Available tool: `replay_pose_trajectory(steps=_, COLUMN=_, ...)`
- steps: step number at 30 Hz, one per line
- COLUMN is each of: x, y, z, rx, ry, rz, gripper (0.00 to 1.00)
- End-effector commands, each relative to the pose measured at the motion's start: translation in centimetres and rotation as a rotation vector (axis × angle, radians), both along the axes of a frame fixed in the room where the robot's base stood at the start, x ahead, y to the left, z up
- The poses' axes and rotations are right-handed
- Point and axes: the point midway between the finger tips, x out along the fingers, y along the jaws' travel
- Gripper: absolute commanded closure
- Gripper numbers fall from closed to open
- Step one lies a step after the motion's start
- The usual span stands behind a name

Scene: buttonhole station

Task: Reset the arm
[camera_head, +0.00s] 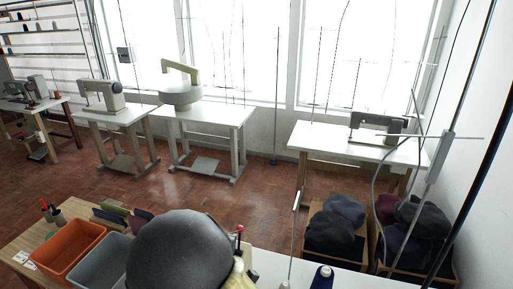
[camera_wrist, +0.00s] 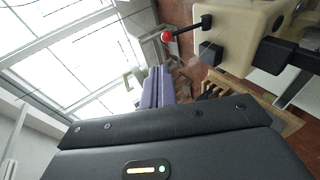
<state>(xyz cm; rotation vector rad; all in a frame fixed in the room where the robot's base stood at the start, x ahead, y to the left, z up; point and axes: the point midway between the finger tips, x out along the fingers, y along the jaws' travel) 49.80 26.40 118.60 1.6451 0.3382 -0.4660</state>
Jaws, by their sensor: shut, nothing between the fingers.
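My gripper (camera_wrist: 158,70) shows in the wrist view, with its two purple-grey fingers side by side, shut and empty. Its dark body with a small lit strip fills the bottom of that view. A cream sewing machine (camera_wrist: 232,40) with a red-knobbed lever (camera_wrist: 167,36) is at the upper right of the wrist view, apart from the fingers. In the head view a large dark rounded shape, likely part of my arm, covers the bottom middle. It hides most of the near cream machine (camera_head: 238,272), and the gripper does not show there.
An orange bin (camera_head: 72,250) and a grey bin (camera_head: 100,258) stand on the near wooden table. Dark folded garments (camera_head: 335,228) fill crates at the lower right. White sewing tables (camera_head: 345,143) line the windows. The brick-red floor (camera_head: 230,190) between is clear.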

Motion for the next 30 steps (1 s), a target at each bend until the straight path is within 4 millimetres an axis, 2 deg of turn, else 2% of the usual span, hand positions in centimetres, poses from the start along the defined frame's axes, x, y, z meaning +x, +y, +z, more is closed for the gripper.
replay_pose_trajectory(steps=5, x=0.4, y=-2.3, z=-0.7, rx=0.115, ry=0.080, rz=-0.063, gripper=1.00)
replay_pose_trajectory(steps=9, x=0.2, y=-5.4, z=-1.5, rx=0.284, ry=0.199, rz=-0.162, gripper=1.00)
replay_pose_trajectory(steps=14, x=-1.0, y=-9.0, z=-1.9, rx=0.474, ry=0.333, rz=-0.295, gripper=1.00)
replay_pose_trajectory(steps=23, x=-5.0, y=-15.9, z=-1.6, rx=0.747, ry=0.530, rz=-0.587, gripper=1.00)
replay_pose_trajectory(steps=30, x=-9.9, y=-21.6, z=-1.1, rx=0.876, ry=0.623, rz=-0.867, gripper=1.00)
